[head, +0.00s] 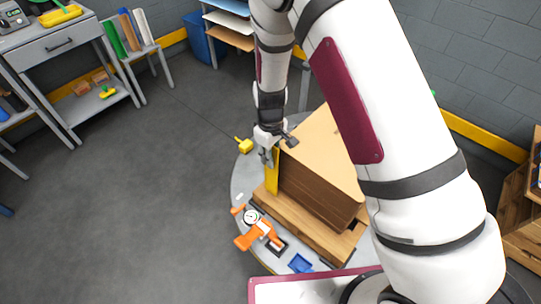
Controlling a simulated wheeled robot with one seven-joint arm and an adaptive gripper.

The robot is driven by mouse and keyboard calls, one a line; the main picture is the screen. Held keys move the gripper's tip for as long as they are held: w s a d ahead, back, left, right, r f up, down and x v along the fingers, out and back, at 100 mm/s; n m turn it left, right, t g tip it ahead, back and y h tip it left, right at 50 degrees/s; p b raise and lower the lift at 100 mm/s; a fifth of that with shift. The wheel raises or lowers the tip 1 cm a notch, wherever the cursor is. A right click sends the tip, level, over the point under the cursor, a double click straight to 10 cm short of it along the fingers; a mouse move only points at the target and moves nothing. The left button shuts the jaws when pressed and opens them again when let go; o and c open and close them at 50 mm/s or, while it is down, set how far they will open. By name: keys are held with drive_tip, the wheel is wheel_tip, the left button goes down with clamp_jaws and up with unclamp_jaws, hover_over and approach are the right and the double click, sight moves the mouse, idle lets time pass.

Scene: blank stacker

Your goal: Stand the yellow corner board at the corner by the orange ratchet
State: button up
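The yellow corner board (272,180) stands upright at the left corner of a stack of brown sheets (312,190) on a wooden pallet (300,228). My gripper (271,157) is at the top of the board, with its fingers around or against it. At this size I cannot tell whether the fingers are closed on it. The board's lower end is at or just above the pallet top. The orange ratchet (262,232) lies on the round grey table in front of that corner, beside a round dial gauge (251,217).
The round grey table (239,185) carries the pallet, a yellow tool (244,145), and a blue tray (300,263). My arm covers the right part of the stack. A grey workbench (50,55) and a chair with boards stand at the upper left. The left floor is clear.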

wheel_tip(320, 180, up, 12)
drive_tip(key=shift+a+f, duration=0.1)
drive_tip(key=shift+f, duration=0.1)
